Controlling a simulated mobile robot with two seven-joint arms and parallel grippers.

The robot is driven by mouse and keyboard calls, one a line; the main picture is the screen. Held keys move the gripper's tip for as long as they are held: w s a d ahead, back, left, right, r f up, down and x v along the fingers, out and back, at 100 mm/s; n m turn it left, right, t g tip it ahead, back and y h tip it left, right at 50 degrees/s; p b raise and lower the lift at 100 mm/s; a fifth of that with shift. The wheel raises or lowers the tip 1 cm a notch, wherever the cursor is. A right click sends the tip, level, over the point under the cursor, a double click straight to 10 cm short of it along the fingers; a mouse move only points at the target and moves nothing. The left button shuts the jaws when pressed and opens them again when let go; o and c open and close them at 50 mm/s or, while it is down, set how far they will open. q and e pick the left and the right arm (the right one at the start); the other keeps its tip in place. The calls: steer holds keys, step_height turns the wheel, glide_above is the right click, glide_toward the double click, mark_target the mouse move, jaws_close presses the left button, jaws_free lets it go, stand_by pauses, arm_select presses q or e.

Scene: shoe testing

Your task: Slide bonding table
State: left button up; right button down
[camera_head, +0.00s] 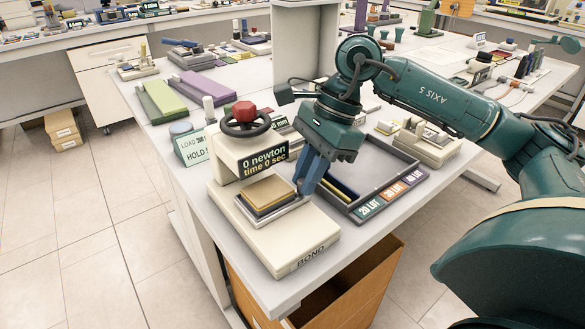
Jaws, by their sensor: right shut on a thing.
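The cream bonding press (315,222), marked BOND, stands on the near corner of the white bench. The press display (264,163) reads 0 newton, time 0 sec. A red-topped handwheel (245,119) sits above it. My left gripper is not in view.
A grey tray (394,187) with lot labels lies right of the press, close to my gripper. Green and purple fixtures (197,89) stand farther back. An open wooden bin (375,272) is below the bench edge.

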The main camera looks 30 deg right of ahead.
steer(key=s, duration=0.1)
steer(key=s+b, duration=0.1)
steer(key=s, duration=0.1)
steer(key=s+b, duration=0.1)
steer(key=s, duration=0.1)
steer(key=shift+s+d+f, duration=0.1)
steer(key=shift+d, duration=0.15)
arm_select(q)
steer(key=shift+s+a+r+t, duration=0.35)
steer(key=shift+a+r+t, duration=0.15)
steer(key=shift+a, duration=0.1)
arm_select(e)
steer(key=shift+s, duration=0.15)
steer(key=c, duration=1.5)
jaws_free()
steer(key=shift+s, duration=0.2)
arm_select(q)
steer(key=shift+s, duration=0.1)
arm_select(e)
steer(key=shift+o, duration=0.7)
steer(key=shift+w, duration=0.1)
steer(key=shift+r, duration=0.25)
arm_select(q)
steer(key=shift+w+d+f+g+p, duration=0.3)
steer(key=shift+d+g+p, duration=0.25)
steer(key=shift+p, duration=0.75)
arm_select(e)
steer(key=v, duration=1.3)
